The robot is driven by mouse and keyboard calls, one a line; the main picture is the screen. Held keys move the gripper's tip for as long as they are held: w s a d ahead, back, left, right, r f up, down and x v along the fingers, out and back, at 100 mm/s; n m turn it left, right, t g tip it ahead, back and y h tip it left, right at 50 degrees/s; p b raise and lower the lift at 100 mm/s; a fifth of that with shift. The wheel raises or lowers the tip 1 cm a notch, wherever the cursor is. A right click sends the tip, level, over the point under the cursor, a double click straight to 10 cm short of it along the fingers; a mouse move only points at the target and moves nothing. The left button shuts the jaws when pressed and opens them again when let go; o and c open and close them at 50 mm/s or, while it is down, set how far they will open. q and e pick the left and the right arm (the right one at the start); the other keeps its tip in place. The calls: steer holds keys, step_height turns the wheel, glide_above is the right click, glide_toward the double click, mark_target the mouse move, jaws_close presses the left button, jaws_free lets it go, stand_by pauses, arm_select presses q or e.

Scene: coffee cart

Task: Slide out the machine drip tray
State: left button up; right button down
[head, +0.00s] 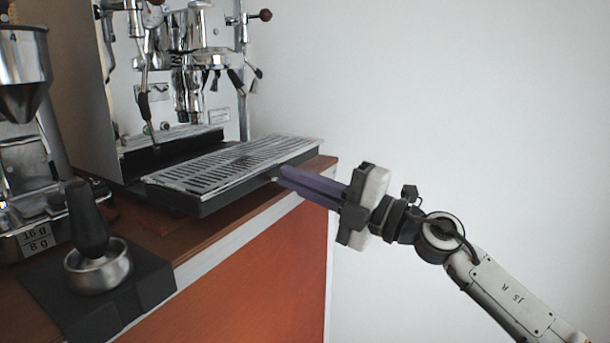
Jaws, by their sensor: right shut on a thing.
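The drip tray (238,165) is a dark, shallow tray with a slotted metal grate on top. It juts out from the front of the chrome espresso machine (160,75), over the wooden cart top, with a gap between its back edge and the machine's body. My right gripper (281,176) comes in from the right and is shut on the drip tray at its front edge. The exact part between its fingertips is too small to make out. My left gripper is not in view.
A grinder (22,70) is at the far left. The cart's front edge runs below the tray. Right of the cart is open space before a plain wall.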

steer(key=c, duration=1.9)
jaws_free()
steer(key=shift+c, duration=0.2)
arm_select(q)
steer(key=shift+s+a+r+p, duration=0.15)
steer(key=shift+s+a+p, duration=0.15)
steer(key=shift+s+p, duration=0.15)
arm_select(e)
steer(key=v, duration=1)
steer(key=shift+d, duration=0.2)
steer(key=shift+s+f, duration=0.1)
